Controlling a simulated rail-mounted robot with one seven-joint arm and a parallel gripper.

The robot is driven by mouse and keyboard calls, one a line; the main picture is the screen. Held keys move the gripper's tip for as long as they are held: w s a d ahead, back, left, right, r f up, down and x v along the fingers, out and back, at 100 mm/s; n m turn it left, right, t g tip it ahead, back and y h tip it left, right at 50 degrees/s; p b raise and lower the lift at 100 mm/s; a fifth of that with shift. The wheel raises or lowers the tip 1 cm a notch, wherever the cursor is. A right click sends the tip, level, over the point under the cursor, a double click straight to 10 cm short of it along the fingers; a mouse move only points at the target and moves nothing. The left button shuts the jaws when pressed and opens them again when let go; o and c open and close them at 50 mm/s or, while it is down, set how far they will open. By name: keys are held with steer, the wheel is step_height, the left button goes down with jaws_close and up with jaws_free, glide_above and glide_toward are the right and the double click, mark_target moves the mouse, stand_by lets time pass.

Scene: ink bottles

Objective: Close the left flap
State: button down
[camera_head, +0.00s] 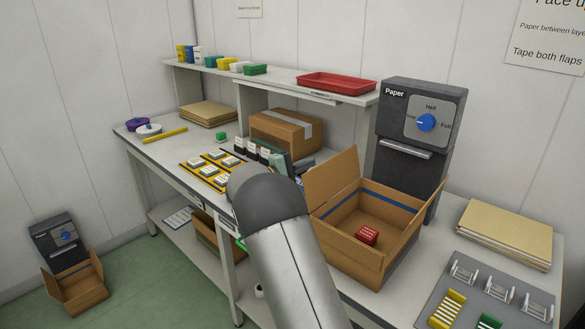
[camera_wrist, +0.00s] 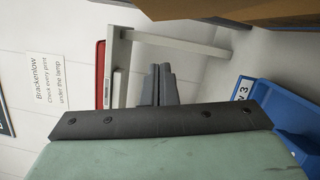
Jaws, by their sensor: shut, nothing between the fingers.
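The open cardboard box (camera_head: 350,252) stands on the bench in front of the paper dispenser. Its left flap (camera_head: 331,176) stands up. Its right flap (camera_head: 432,208) is also raised, and a small red item (camera_head: 366,234) lies inside. My gripper (camera_head: 295,168) is left of the left flap, partly hidden behind my arm; contact cannot be told from this view. In the wrist view my gripper (camera_wrist: 161,68) has its two dark fingers together with nothing between them. Brown cardboard (camera_wrist: 215,10) crosses the top right there, apart from the fingertips; which part it is cannot be told.
A taped carton (camera_head: 285,132) stands behind my gripper, under the shelf with a red tray (camera_head: 336,83). The dark paper dispenser (camera_head: 408,150) rises behind the box. A blue bin (camera_wrist: 270,115) shows in the wrist view.

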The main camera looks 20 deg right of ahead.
mark_target(323, 164)
steer(key=s+d, duration=0.1)
steer(key=d, duration=0.1)
steer(key=s+d+r+p, duration=0.1)
steer(key=s, duration=0.1)
steer(key=shift+d+r, duration=0.1)
steer(key=shift+d, duration=0.3)
steer(key=shift+d+b, duration=0.1)
steer(key=shift+b, duration=0.35)
